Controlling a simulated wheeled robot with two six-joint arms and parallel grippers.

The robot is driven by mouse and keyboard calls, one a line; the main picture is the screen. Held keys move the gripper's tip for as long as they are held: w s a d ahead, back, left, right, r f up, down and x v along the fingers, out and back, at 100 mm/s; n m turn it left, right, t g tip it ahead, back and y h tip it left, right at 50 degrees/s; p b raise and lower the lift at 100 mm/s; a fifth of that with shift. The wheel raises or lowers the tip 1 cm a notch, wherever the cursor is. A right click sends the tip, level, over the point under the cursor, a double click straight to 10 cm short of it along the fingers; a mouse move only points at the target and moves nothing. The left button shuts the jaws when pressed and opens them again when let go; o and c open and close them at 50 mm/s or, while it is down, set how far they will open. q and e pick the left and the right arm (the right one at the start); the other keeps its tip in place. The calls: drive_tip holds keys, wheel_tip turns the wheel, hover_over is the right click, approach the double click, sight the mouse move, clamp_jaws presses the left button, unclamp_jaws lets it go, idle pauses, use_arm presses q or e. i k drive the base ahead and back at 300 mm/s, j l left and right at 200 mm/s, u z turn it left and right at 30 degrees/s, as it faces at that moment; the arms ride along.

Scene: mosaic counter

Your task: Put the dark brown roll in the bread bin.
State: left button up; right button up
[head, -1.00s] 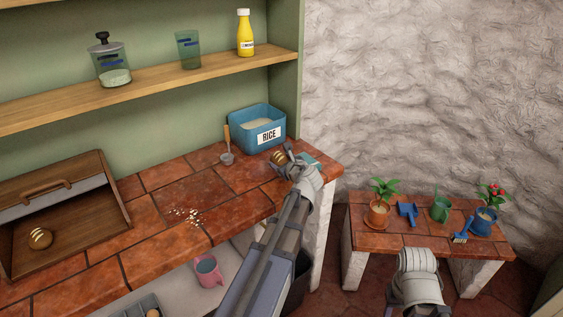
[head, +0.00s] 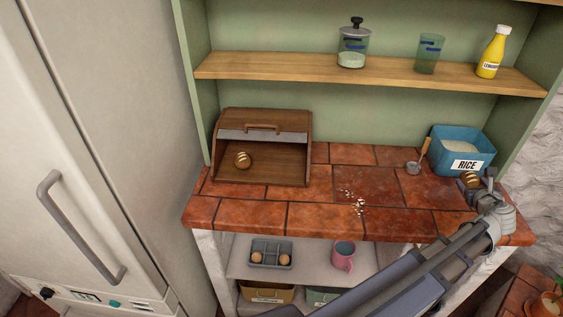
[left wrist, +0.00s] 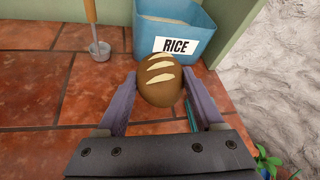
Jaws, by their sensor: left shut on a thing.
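A brown roll with pale slashes (head: 469,180) is held in my left gripper (head: 478,184), near the right end of the counter in front of the rice box. The left wrist view shows the roll (left wrist: 160,88) between both fingers; its gap to the counter cannot be judged. The wooden bread bin (head: 290,165) stands at the left of the counter with its front open. Another brown slashed roll (head: 242,160) lies inside it, on the left. My right gripper is out of view.
A blue rice box (head: 463,150) and a scoop (head: 418,160) stand at the back right. Crumbs (head: 358,205) lie mid-counter. The tiles between bin and gripper are otherwise clear. A shelf (head: 380,75) runs above; a fridge (head: 90,150) stands left.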

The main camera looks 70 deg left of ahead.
sight(282, 168)
drive_tip(key=k+u, duration=0.1)
drive_tip(key=u, duration=0.3)
drive_tip(key=k+u, duration=0.15)
drive_tip(key=u, duration=0.2)
drive_tip(key=k+u, duration=0.1)
drive_tip(key=u, duration=0.3)
drive_tip(key=j, duration=0.25)
drive_tip(key=i, duration=0.05)
